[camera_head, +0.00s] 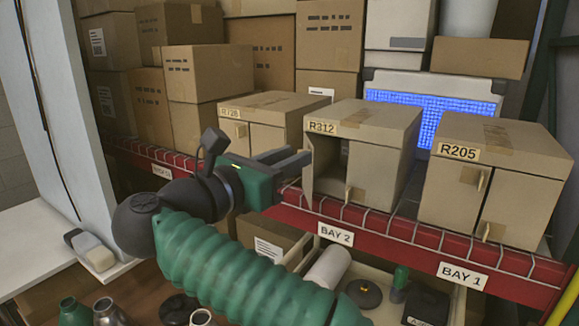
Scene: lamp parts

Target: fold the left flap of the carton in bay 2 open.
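The carton labelled R312 (375,167) stands on the red-edged shelf above the BAY 2 label (336,234). The left part of its front is open and shows a dark inside, while its right front flap covers the right part. A narrow strip of cardboard at the left edge of the opening looks like the left flap (308,178), seen nearly edge-on. I cannot tell whether the fingertips touch the flap.
Carton R205 (497,180) stands to the right above the BAY 1 label (463,276). Another closed carton (270,122) stands to the left, partly behind my gripper. A wire-fronted red shelf edge (430,235) runs below. A lower tray holds a white roll (328,267) and dark parts.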

